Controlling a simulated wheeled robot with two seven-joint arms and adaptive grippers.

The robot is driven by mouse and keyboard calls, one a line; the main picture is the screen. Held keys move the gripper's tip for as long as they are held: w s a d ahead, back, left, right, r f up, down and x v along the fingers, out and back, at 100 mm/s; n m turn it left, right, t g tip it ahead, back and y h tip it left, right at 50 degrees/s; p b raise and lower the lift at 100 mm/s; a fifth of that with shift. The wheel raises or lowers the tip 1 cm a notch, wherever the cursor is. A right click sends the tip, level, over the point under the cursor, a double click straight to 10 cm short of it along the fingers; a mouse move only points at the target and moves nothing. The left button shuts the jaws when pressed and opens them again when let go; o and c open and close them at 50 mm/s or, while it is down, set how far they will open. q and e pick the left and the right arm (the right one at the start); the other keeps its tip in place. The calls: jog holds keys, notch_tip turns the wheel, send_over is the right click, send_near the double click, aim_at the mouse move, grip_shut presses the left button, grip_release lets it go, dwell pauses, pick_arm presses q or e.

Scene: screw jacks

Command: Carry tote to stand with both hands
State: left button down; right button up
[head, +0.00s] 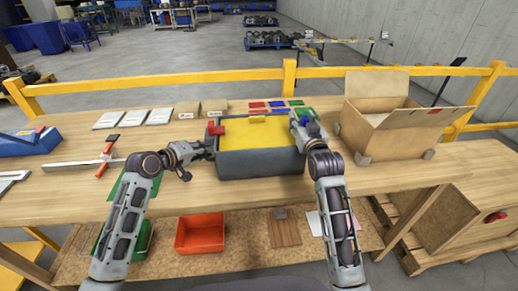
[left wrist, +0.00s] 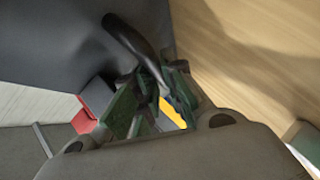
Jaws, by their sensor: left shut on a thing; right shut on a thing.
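The tote (head: 262,163) is a dark grey box with yellow and red things showing at its top, in the middle of the wooden workbench in the head view. My left gripper (head: 203,150) is at its left side, shut on the tote's dark handle (left wrist: 132,42), which the left wrist view shows passing between the fingers. My right gripper (head: 296,122) is at the tote's right end, shut on that side; its fingertips are mostly hidden. I cannot tell whether the tote touches the bench. I cannot make out a stand for certain.
An open cardboard box (head: 392,115) stands right of the tote on the bench. Small coloured cards (head: 277,104) and small cartons (head: 213,106) lie behind it. A yellow rail (head: 180,78) runs behind. An orange bin (head: 200,233) sits on the lower shelf.

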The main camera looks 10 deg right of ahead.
grip_shut()
pick_arm(q)
jog(key=shift+w+r, duration=0.1)
jog(key=shift+r, duration=0.25)
pick_arm(e)
jog(key=shift+r, duration=0.4)
jog(key=shift+w+f, duration=0.1)
